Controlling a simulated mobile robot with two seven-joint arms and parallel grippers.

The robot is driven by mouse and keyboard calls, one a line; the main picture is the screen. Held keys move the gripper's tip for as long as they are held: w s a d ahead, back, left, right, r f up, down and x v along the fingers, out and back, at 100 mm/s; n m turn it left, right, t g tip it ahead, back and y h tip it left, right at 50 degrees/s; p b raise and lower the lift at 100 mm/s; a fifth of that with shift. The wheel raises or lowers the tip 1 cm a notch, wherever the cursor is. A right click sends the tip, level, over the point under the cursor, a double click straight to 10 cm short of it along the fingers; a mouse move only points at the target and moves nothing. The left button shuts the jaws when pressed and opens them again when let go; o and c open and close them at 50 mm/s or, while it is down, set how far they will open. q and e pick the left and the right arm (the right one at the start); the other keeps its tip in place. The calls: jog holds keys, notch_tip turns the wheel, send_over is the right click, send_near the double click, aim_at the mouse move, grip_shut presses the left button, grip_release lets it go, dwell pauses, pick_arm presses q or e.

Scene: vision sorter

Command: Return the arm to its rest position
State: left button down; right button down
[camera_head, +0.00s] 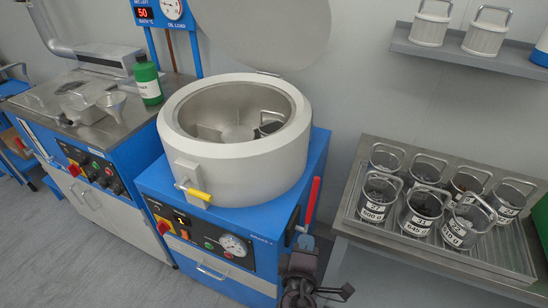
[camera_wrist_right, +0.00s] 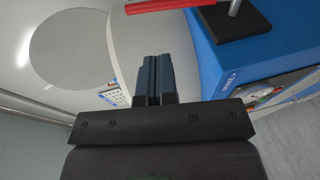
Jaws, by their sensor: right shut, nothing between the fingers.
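My right gripper (camera_head: 302,264) shows as a dark shape at the bottom middle of the head view, in front of the right side of the blue machine. In the right wrist view its two dark fingers (camera_wrist_right: 152,72) are together with nothing between them. They point toward the pale round drum and the blue body of the machine. I cannot tell the exact gap between the fingertips and the machine. My left gripper is not in view.
The blue machine (camera_head: 325,150) carries a pale drum (camera_head: 250,165) with its lid raised and a red lever (camera_head: 312,203) on its right. A metal rack (camera_head: 375,232) with several labelled baskets stands right. A bench (camera_head: 60,105) with a green bottle (camera_head: 148,82) stands left.

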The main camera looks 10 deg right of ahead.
jog(key=s+d+f+m+g+y, duration=0.3)
jog(key=s+d+f+m+y, duration=0.2)
jog(key=s+d+f+m, duration=0.6)
jog(key=s+d+m, duration=0.1)
jog(key=d, duration=0.2)
jog(key=shift+g+y, duration=0.3)
jog(key=shift+y, duration=0.1)
jog(key=shift+d, duration=0.1)
dwell(0.4)
